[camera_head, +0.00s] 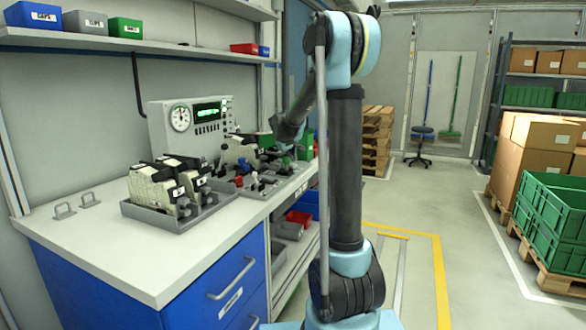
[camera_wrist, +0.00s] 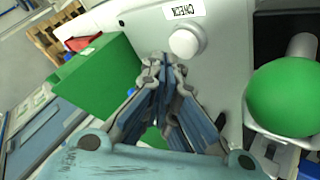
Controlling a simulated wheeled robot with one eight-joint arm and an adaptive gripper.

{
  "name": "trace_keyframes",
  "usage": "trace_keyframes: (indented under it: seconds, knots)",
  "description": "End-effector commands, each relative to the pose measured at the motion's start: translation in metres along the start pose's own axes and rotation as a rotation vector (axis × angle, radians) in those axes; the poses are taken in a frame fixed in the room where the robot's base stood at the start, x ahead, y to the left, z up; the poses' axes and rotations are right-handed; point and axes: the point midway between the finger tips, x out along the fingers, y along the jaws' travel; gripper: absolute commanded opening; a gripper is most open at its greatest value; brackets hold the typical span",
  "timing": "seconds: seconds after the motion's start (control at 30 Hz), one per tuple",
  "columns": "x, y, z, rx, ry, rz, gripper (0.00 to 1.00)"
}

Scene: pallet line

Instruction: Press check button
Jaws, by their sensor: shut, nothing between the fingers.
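The check button (camera_wrist: 187,43) is a round white knob on a pale grey panel (camera_wrist: 224,75), under a label (camera_wrist: 184,10) reading CHECK, in the wrist view. My gripper (camera_wrist: 163,62) is shut and empty, its fingertips close beside the button on its lower left in the picture. I cannot tell whether they touch it. In the head view the button does not show clearly, and my arm reaches down to the back end of the workbench.
A green ball (camera_wrist: 283,98) sits right of the panel and a green box (camera_wrist: 100,75) left of it. On the workbench (camera_head: 125,240) stand a gauge unit (camera_head: 190,125) and a tray (camera_head: 180,218) with machine parts. A shelf (camera_head: 140,45) overhangs the bench.

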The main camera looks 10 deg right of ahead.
Motion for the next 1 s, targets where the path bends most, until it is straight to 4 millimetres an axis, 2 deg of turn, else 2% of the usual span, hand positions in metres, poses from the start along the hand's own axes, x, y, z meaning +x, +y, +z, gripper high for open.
trace_keyframes:
  seconds: [1.0]
  knots:
    - [0.0059, -0.0047, 0.0055, 0.0, 0.0, 0.0, 0.0]
